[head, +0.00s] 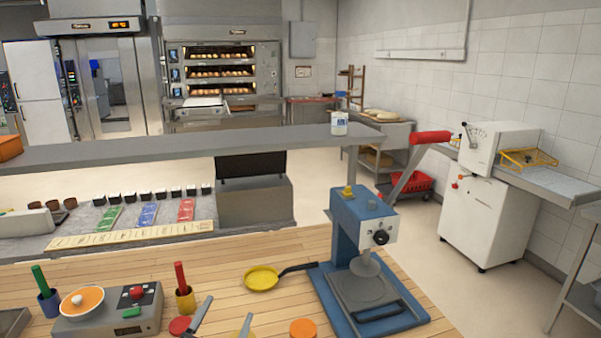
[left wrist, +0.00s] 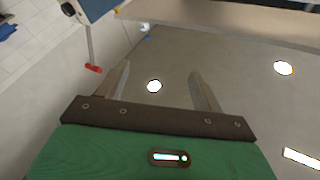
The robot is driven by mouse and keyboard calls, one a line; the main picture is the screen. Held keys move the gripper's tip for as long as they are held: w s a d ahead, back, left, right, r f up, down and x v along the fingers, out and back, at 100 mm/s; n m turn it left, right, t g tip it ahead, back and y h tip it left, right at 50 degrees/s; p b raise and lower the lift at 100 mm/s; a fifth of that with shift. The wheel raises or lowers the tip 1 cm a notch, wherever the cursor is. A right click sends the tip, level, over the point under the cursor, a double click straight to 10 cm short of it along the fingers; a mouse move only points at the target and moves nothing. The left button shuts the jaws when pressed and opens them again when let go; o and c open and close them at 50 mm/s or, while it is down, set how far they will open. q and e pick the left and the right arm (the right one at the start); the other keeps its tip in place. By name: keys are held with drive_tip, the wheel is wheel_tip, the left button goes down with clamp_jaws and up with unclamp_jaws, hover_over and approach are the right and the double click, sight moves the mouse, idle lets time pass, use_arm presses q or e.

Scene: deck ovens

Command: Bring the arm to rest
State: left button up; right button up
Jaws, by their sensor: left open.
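My left gripper (head: 229,308) shows only as two grey tapered fingertips at the bottom edge of the head view, in front of the wooden counter (head: 225,275). The fingers point up the picture and stand apart. In the left wrist view the left gripper (left wrist: 160,70) is open, with nothing between its two fingers. The rest of the left arm is below the head view's frame. My right gripper shows in neither view.
A blue press (head: 360,225) with a red-handled lever stands right of the fingertips. A yellow pan (head: 262,279), a scale (head: 108,310) and an orange round item (head: 303,328) are nearby. A grey shelf (head: 180,150) spans behind the counter.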

use_arm(q)
drive_tip(key=s+a+f+n+g+y, duration=0.3)
drive_tip(key=s+a+f+g+y, duration=0.1)
drive_tip(key=f, duration=0.3)
drive_tip(key=s+a+f+n+g+y, duration=0.3)
drive_tip(key=a+f, duration=0.1)
drive_tip(key=f, duration=0.3)
drive_tip(key=s+f+g+h, duration=0.1)
drive_tip(key=s+f+g, duration=0.4)
drive_tip(key=s, duration=0.5)
drive_tip(key=s+f+g, duration=0.5)
drive_tip(key=s, duration=0.5)
wheel_tip(320, 180, down, 31)
drive_tip(key=m+g, duration=0.1)
drive_tip(key=g, duration=0.1)
drive_tip(key=s+a+f, duration=0.2)
drive_tip(key=s+f, duration=0.8)
drive_tip(key=s+a+f, duration=0.1)
drive_tip(key=s+f, duration=0.9)
drive_tip(key=shift+a+g, duration=0.4)
